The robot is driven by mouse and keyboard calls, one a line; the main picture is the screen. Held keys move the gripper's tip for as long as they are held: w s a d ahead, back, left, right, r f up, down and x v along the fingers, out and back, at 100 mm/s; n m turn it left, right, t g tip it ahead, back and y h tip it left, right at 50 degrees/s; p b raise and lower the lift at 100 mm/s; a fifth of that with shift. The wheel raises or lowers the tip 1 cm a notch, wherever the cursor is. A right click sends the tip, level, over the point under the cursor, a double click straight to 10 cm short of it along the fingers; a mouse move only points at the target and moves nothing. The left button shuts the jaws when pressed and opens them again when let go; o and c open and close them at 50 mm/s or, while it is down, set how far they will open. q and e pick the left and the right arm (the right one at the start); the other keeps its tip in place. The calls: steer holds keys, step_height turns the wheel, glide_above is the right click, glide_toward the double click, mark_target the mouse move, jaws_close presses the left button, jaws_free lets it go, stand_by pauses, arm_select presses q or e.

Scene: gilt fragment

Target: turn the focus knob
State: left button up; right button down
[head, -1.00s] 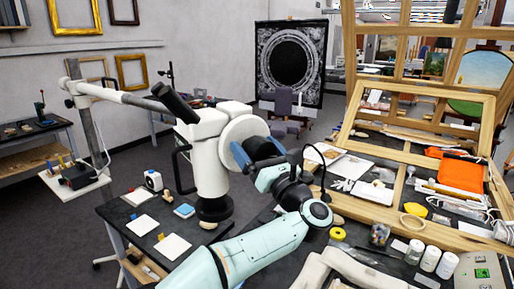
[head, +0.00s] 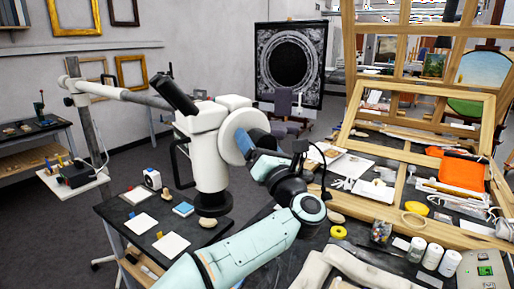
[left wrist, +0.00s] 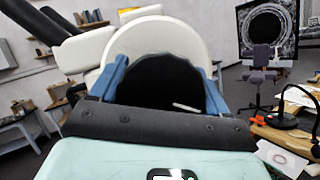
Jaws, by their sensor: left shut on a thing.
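The white microscope (head: 208,150) stands on a dark table, with a black eyepiece tube and a large white round housing (head: 238,132) on its side. The focus knob (left wrist: 155,82) is a wide black disc with a ridged rim and a short white mark at its lower right in the left wrist view. My left gripper (head: 258,147) is shut on the knob; its blue fingers (left wrist: 164,85) lie on the left and right of the rim. In the head view the fingers and wrist hide most of the knob. My right gripper is in neither view.
White cards, a blue pad (head: 183,209) and a small white device (head: 152,179) lie left of the microscope base. To the right are a wooden frame (head: 408,150), a yellow tape roll (head: 338,232), white jars (head: 432,256) and an orange item (head: 460,172).

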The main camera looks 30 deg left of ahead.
arm_select(q)
steer(key=shift+m+t+h, duration=0.5)
steer(key=shift+m+h, duration=0.1)
steer(key=shift+m, duration=1)
steer(key=o, duration=1)
steer(key=shift+d+f+b, duration=0.1)
steer(key=shift+b, duration=0.2)
